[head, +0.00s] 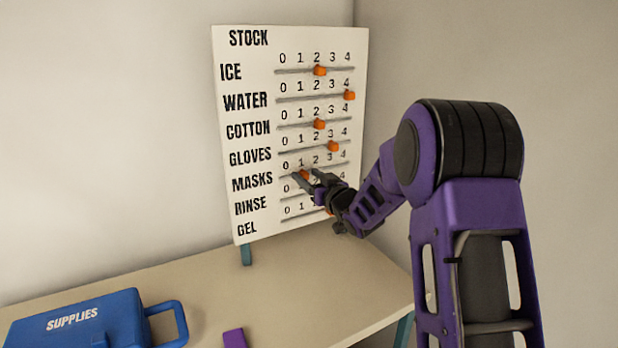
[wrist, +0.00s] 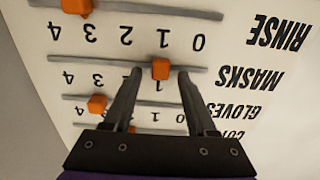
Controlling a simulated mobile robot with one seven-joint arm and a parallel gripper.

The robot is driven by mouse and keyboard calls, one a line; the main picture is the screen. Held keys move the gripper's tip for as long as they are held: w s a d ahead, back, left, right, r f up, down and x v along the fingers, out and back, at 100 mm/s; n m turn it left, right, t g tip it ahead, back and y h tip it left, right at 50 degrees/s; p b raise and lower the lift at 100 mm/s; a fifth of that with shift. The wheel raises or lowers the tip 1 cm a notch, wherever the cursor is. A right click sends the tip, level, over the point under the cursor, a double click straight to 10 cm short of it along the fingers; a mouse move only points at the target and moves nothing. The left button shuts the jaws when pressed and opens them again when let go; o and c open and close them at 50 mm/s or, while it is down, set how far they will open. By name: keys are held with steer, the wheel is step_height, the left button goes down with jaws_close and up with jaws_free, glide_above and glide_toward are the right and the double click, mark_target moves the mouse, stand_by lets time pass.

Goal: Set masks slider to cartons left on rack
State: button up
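The white stock board (head: 262,60) stands at the back of the table with labelled slider rows. The masks slider (wrist: 160,69) is a small orange knob on its track at about the 1 mark; it also shows in the head view (head: 304,174). My gripper (wrist: 160,73) is open at the board, with one finger on each side of the masks knob and a small gap visible on both sides. In the head view my gripper (head: 305,175) covers part of the lower rows. No rack or cartons show in either view.
The gloves slider (head: 333,146) sits at 3, close by in the row above. The rinse slider (wrist: 76,6) lies near 3 to 4. A blue supplies case (head: 75,320) and a purple object (head: 234,338) are on the table (head: 270,285).

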steer(key=v, duration=1.7)
steer(key=shift+s, duration=0.2)
steer(key=shift+d, duration=0.15)
